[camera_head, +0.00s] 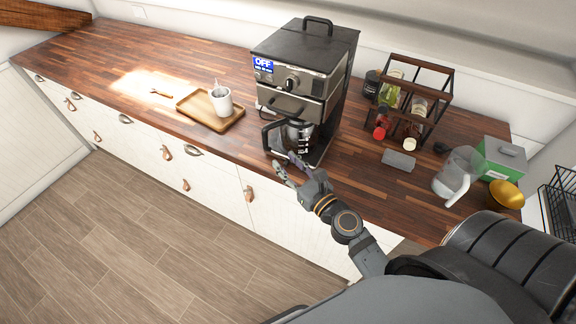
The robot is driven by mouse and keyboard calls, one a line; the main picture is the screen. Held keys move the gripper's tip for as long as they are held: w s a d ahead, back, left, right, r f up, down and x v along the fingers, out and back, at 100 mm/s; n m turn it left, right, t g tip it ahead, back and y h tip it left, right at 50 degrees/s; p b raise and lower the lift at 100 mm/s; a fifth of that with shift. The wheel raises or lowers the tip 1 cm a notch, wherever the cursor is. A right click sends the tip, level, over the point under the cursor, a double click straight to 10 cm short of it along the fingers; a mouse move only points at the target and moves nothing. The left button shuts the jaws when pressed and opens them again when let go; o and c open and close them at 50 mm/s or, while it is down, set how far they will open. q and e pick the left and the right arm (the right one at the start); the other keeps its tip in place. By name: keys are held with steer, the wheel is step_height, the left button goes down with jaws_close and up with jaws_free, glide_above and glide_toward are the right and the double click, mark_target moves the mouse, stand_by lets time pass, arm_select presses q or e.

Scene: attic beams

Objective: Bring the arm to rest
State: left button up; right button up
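My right gripper (287,164) is at the counter's front edge, in front of the coffee maker (296,75). Its two fingers are spread apart and nothing shows between them. The coffee maker is black and steel, with a blue "OFF" label on its front. A glass carafe (299,134) with a black handle sits in its lower part. The gripper's fingertips overlap the machine's base in the picture; I cannot tell whether they touch it. My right arm reaches in from the lower right. My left gripper is not in view.
The wooden counter (90,60) is mostly clear at left. A wooden tray (186,105) holds a white cup (222,101). Right of the machine are a rack (440,92) of jars, a grey block (398,160), a clear pitcher (456,172), a green box (503,158) and a golden bowl (507,194).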

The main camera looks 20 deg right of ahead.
stand_by(0.3)
steer(key=s+a+f+n+g+y, duration=0.2)
steer(key=s+a+f+n+g, duration=0.15)
steer(key=n, duration=0.85)
steer(key=s+a+f+n+g+y, duration=0.25)
steer(key=a+n+g, duration=0.2)
steer(key=n, duration=0.65)
steer(key=s+d+f+n+g+h, duration=0.4)
steer(key=s+d+n+g+h, duration=0.2)
steer(key=s+d+n+h, duration=0.4)
steer(key=s+d+f+n+g+y, duration=0.1)
steer(key=d+f, duration=0.2)
steer(key=f, duration=1.1)
steer(key=s+d+f, duration=0.1)
steer(key=d+f, duration=0.2)
steer(key=f, duration=1)
steer(key=s+f+g, duration=0.1)
steer(key=s+f, duration=1.5)
steer(key=s, duration=0.2)
steer(key=shift+d, duration=0.35)
